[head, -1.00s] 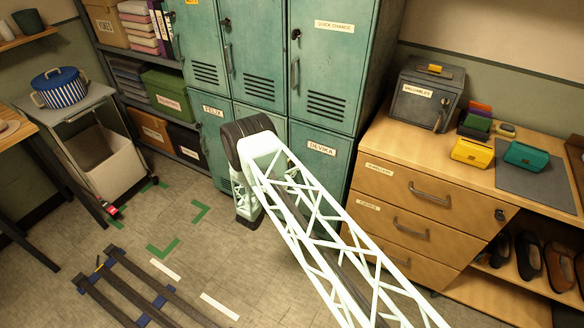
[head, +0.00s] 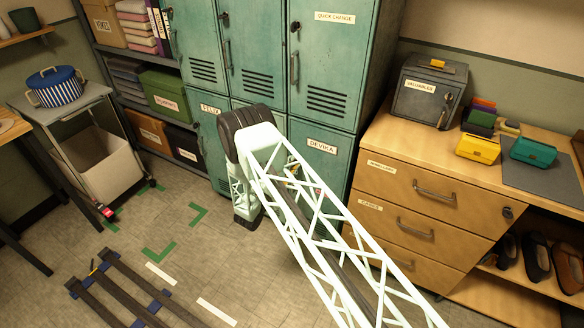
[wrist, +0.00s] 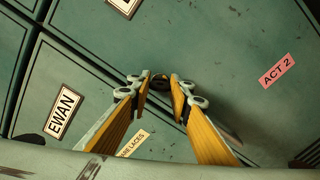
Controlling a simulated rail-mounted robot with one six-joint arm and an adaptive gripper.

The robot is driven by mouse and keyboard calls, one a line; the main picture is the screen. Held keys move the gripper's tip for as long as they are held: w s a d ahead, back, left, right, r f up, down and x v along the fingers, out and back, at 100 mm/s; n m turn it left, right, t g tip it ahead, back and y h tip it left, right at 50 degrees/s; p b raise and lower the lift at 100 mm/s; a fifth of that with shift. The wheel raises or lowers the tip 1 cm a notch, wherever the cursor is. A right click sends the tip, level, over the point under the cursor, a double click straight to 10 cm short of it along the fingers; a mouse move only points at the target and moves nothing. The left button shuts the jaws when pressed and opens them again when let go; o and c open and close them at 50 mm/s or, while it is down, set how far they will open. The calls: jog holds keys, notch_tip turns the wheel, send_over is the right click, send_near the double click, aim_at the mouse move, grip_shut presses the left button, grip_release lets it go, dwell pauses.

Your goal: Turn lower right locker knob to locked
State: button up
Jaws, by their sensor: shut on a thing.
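The lower right locker door (head: 335,168) is green with a "DEVIKA" label in the head view, partly hidden by my arm. In the wrist view a green door (wrist: 225,55) with a pink "ACT 2" tag (wrist: 277,71) fills the right side. A small dark knob (wrist: 160,79) shows between the fingertips of my gripper (wrist: 161,88), which is shut on it. The fingers cover much of the knob, so I cannot tell which way it is turned.
An "EWAN" label (wrist: 63,111) is on the neighbouring door at left in the wrist view. A wooden drawer unit (head: 420,205) stands close to the right of the lockers. The floor (head: 110,215) at front left has dark rails and tape marks.

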jog(key=m+b, duration=0.2)
jog(key=m, duration=0.3)
jog(key=shift+f+m+b, duration=0.15)
jog(key=shift+m+b, duration=0.15)
jog(key=shift+b, duration=0.1)
dwell(0.3)
jog(key=o, duration=0.8)
jog(key=shift+o, duration=0.2)
jog(key=shift+s, duration=0.1)
jog(key=v, duration=1.1)
jog(key=shift+s+a, duration=0.2)
jog(key=shift+s, duration=0.15)
